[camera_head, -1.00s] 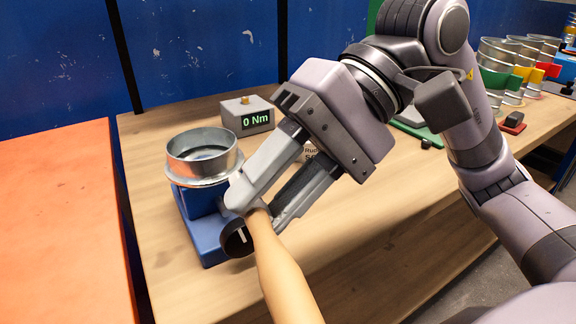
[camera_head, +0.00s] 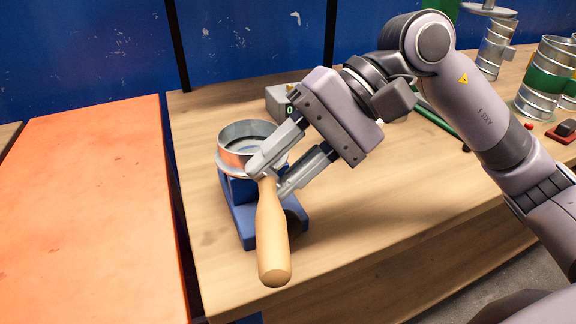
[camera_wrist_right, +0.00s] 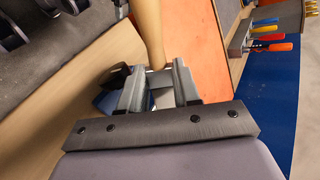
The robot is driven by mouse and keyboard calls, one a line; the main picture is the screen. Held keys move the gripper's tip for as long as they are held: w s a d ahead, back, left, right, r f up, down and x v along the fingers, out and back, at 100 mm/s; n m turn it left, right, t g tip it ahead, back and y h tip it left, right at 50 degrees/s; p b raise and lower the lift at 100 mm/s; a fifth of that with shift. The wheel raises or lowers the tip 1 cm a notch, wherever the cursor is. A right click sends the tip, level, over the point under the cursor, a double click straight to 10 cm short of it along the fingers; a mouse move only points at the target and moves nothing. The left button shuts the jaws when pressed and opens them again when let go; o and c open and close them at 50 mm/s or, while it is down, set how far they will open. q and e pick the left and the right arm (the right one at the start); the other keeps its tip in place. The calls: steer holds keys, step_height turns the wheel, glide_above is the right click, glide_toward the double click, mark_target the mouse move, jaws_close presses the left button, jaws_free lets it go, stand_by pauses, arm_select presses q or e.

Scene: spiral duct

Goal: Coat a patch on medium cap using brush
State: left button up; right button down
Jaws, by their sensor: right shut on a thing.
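The cap (camera_head: 232,160) is a round, open metal ring with a dark inside, sitting on a blue stand (camera_head: 243,222) on the wooden bench. My right gripper (camera_head: 268,176) is shut on the brush, whose pale wooden handle (camera_head: 272,238) points down toward the front of the bench. The fingers overlap the cap's front right rim in the head view; I cannot tell whether they touch it. The brush's bristles are hidden. The handle also shows in the right wrist view (camera_wrist_right: 148,30), above the fingers. My left gripper is not in view.
A grey torque display box (camera_head: 280,101) stands behind the cap, partly covered by my right arm. Metal duct pieces (camera_head: 546,85) and a red switch (camera_head: 563,130) are at the right. An orange surface (camera_head: 90,210) lies left of the bench. The bench's front middle is clear.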

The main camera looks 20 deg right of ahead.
steer(key=shift+w+a, duration=0.1)
steer(key=shift+w, duration=1.05)
stand_by(0.6)
steer(key=shift+f, duration=0.1)
